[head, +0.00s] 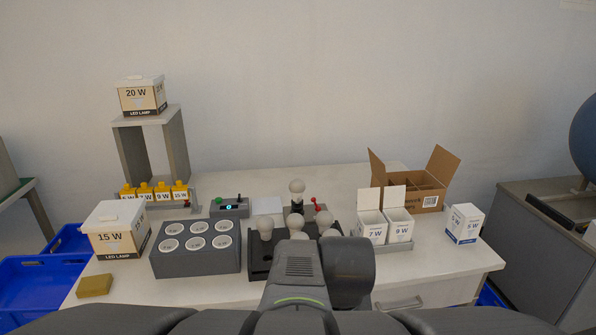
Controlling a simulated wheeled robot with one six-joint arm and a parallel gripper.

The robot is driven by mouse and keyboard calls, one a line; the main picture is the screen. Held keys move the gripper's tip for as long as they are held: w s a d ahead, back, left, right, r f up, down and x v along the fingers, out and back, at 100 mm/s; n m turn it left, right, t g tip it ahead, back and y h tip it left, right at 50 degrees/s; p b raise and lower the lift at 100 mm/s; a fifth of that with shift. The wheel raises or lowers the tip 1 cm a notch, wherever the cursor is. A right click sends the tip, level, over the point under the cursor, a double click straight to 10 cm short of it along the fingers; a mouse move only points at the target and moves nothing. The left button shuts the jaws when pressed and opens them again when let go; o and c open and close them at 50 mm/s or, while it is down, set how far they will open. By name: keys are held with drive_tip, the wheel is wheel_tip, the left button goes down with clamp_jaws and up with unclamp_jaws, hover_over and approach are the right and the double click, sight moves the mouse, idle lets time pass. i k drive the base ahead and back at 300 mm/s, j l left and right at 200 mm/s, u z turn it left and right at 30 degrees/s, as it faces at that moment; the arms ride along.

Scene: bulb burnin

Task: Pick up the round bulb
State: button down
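Several whitish bulbs stand upright in a dark rack (257,265) at the table's middle front. One bulb (265,225) is at the rack's left, and others (296,219) (324,217) stand to its right, partly hidden by my arm. Another bulb (297,186) stands apart behind them, upright on a dark fixture with a red lever. All look rounded at this size, so I cannot tell which is the round bulb. My arm covers the rack's right part, and my gripper does not show.
A grey block with several round cups (196,271) stands left of the rack. White boxes marked 7 W (371,233) and 9 W (399,231) stand right. An open carton (430,203) is behind them. A 15 W box (115,243) and sponge-like yellow block (94,286) are left.

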sight(297, 187)
drive_tip(key=i+l+u, duration=0.15)
drive_tip(key=u, duration=0.25)
drive_tip(key=i+l+u, duration=0.5)
drive_tip(key=u, duration=0.25)
